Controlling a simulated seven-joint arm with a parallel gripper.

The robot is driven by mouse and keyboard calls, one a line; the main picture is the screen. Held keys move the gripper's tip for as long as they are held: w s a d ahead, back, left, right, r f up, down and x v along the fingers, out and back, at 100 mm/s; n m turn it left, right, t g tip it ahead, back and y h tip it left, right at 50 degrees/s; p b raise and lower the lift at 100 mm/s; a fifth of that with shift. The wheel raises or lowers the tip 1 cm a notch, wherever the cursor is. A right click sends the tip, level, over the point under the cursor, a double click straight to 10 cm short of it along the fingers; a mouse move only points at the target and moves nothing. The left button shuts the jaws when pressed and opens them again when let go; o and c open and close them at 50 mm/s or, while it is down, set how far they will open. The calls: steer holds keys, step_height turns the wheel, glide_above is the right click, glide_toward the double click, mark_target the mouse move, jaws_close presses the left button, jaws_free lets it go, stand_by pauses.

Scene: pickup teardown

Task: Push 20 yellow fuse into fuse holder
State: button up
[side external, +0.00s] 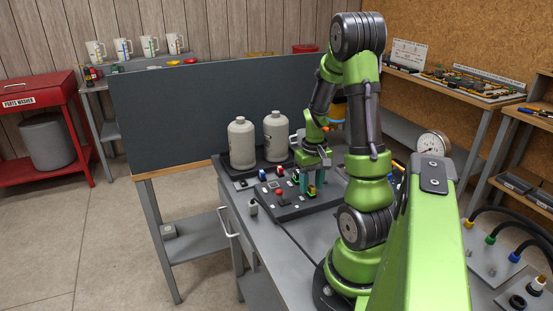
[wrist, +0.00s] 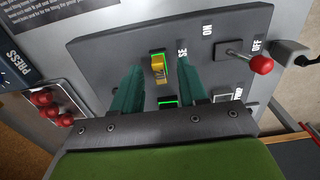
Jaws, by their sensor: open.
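The yellow fuse (wrist: 157,64) shows in the wrist view at a slot in the dark panel (wrist: 105,48). The slot is the fuse holder (wrist: 165,57), with a bright green edge around part of the fuse. I cannot tell how deep the fuse sits. My gripper (wrist: 159,66) is open, with one teal finger on each side of the fuse and a gap to both. In the side external view my gripper (side external: 309,180) points down over the panel (side external: 295,208), and a small yellow spot, likely the fuse (side external: 312,191), shows beside the fingers.
A second green-lit slot (wrist: 168,102) lies close to my gripper. Several red pieces sit in a tray (wrist: 72,92) at left. Two pale bottles (side external: 241,143) stand behind the panel.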

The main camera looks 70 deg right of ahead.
mark_target(311, 186)
step_height(311, 186, up, 16)
steer(key=w+a+r+t, duration=0.1)
steer(key=w+a+t, duration=0.55)
steer(key=a, duration=0.95)
steer(key=a+r+n+y, duration=0.2)
steer(key=a+n, duration=0.3)
steer(key=a, duration=0.9)
steer(key=shift+r+t, duration=0.25)
steer(key=shift+t, duration=0.1)
